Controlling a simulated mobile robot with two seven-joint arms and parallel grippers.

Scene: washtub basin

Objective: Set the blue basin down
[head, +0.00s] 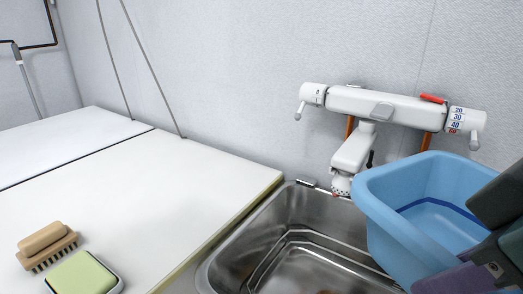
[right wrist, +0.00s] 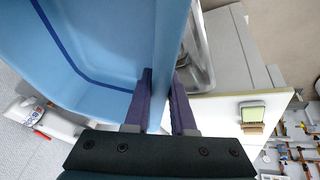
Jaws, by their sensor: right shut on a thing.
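The blue basin (head: 405,225) is at the right of the head view, held over the right side of the steel sink (head: 325,238). It looks empty, with a dark blue line round its inside. My right gripper (right wrist: 161,105) is shut on the basin's wall, one purple finger inside and one outside, in the right wrist view. The basin (right wrist: 105,45) fills the upper left there. The basin's underside is hidden. My left gripper is not in view.
A white tap (head: 375,105) is on the wall behind the sink, its spout (head: 352,160) close to the basin's left rim. The white counter (head: 130,185) left of the sink is mostly clear.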

